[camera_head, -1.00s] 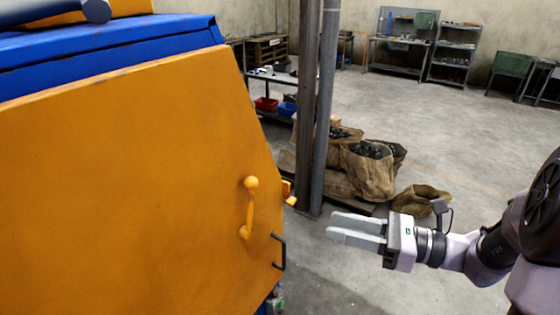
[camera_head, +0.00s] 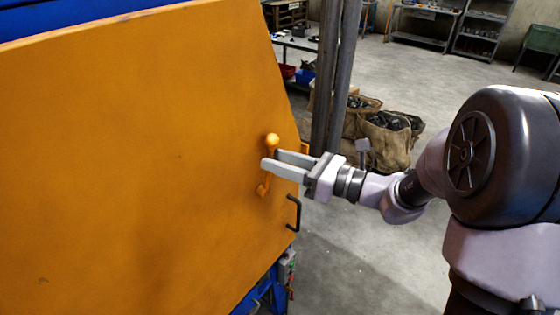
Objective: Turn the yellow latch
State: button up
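The yellow latch (camera_head: 271,141) is a short upright handle with a ball at its top, on the yellow-orange door (camera_head: 130,160) of the blue machine. Its ball end and hooked lower end show, and its middle is hidden behind my gripper. My gripper (camera_head: 270,159) points left, with its two pale fingers apart at the latch's middle. The fingers are open. I cannot tell whether they touch the latch or whether it lies between them.
A black pull handle (camera_head: 294,213) sits on the door's right edge, just below my gripper. Dark posts (camera_head: 335,85) stand behind it. Sacks of dark material (camera_head: 388,138) lie on the floor beyond. The floor at the lower middle is clear.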

grip_shut()
dwell(1.4)
